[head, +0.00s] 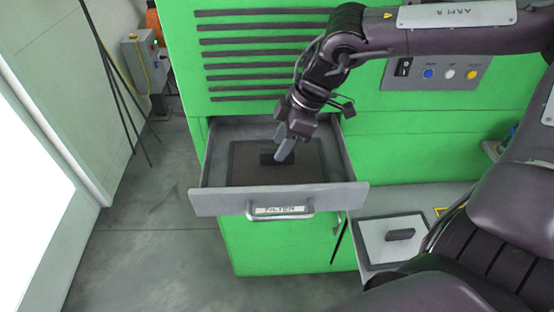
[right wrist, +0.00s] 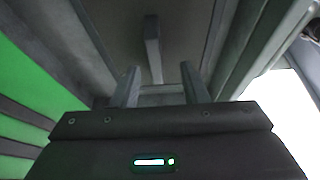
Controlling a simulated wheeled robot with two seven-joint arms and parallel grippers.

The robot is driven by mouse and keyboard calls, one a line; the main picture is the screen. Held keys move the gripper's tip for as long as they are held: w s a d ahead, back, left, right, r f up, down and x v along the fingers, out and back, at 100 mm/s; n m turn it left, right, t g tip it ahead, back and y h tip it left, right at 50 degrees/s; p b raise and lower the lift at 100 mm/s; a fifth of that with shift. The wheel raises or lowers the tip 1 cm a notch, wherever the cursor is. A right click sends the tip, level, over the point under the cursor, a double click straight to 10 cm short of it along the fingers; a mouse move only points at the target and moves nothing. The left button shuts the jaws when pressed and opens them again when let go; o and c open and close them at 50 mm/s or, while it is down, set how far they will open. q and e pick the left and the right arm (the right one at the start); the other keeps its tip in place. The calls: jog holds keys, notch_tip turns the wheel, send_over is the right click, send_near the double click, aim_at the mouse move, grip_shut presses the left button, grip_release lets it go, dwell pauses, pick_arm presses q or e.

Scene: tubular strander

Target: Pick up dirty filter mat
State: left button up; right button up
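The dirty filter mat (head: 250,172), a dark brown-grey sheet in a frame, lies flat in the pulled-out drawer (head: 197,200). A dark block-shaped handle (head: 268,159) stands on it. My right gripper (head: 283,154) points down over the mat, right at the handle. In the right wrist view, the gripper's fingers (right wrist: 160,84) are apart. The bar-like handle (right wrist: 152,45) lines up with the gap between them, with space visible on both sides. I cannot tell how deep it sits between the fingertips. My left gripper is not in view.
The drawer has raised walls and a front handle (head: 281,214) labelled FILTER. A pale mat (head: 385,246) with a dark handle lies on a shelf at lower right. The green cabinet (head: 245,60) rises behind the drawer.

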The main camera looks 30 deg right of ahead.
aim_at(251, 163)
jog(key=x, duration=0.1)
jog(key=p+x, duration=0.1)
jog(key=x, duration=0.1)
jog(key=shift+w+d+f, duration=0.1)
jog(key=shift+w+d, duration=0.05)
jog(key=shift+d, duration=0.15)
jog(key=shift+w+a+f, duration=0.1)
jog(key=shift+f, duration=0.15)
jog(key=shift+c, duration=0.8)
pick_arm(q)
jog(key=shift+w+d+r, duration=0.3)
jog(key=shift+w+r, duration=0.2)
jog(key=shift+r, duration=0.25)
pick_arm(e)
grip_shut()
